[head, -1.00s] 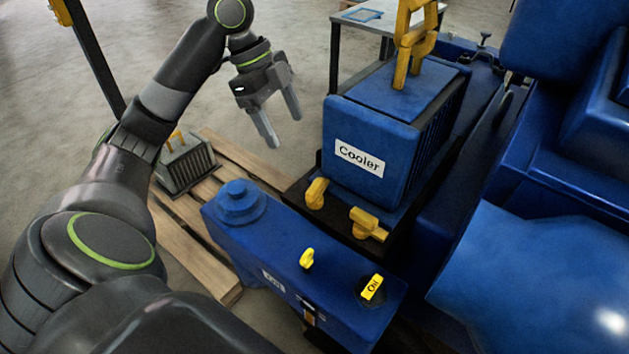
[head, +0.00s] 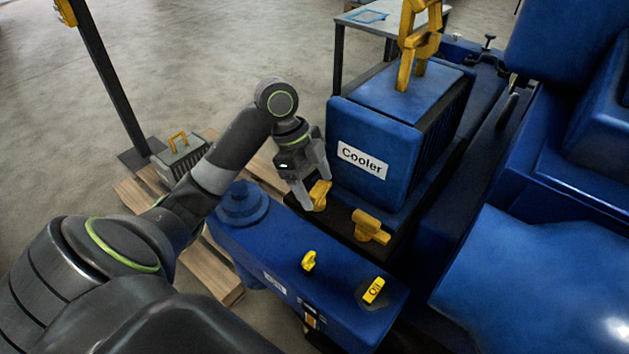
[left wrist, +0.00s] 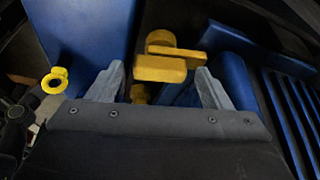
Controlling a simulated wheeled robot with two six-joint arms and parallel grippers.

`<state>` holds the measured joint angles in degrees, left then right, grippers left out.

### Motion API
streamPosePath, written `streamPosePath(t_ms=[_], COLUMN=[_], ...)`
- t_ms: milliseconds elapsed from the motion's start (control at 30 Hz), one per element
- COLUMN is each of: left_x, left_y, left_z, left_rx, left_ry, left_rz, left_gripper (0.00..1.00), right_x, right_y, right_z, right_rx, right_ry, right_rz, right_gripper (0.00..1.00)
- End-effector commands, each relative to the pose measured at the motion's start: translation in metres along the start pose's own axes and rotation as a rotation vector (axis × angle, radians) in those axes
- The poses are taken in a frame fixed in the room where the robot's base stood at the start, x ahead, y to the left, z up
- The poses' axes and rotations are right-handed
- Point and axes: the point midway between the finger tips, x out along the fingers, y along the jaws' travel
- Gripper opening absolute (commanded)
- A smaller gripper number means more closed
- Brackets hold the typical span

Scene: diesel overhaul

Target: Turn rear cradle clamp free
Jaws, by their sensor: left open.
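Two yellow clamps sit at the foot of the blue cooler (head: 362,140) in the head view. One clamp (head: 320,194) is at its near left corner and the other clamp (head: 370,227) is further right; no label tells which is the rear one. My left gripper (head: 316,193) is open and points down at the left clamp, its fingers on either side of it. In the left wrist view a yellow clamp (left wrist: 162,67) shows between the open fingertips, with no clear contact. My right gripper is not in view.
A blue tank (head: 260,250) with a yellow knob (head: 309,260) and a yellow oil cap (head: 373,290) stands in front. A yellow lifting piece (head: 414,50) rises above the cooler. A wooden pallet (head: 222,278) lies on the left. Blue machinery fills the right.

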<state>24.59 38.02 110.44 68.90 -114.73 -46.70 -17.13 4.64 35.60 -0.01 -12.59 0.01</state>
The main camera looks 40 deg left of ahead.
Motion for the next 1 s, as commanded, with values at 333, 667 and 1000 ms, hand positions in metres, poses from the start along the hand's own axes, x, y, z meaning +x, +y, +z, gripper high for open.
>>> streamPosePath(t_ms=[333, 667, 1000], left_x=[-0.0002, -0.0006, -0.0011], left_y=[0.0000, -0.0001, -0.0003], left_z=[-0.0001, -0.0002, -0.0005], left_rx=[0.000, -0.001, -0.009], left_ry=[0.000, 0.000, 0.000], left_rz=[0.000, -0.001, -0.006], left_gripper=[0.50, 0.29, 0.29], right_x=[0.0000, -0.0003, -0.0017], right_y=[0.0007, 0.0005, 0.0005], right_z=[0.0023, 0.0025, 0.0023], right_rx=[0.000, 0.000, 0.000], right_ry=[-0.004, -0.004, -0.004], right_rz=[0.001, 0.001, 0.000], right_gripper=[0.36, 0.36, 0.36])
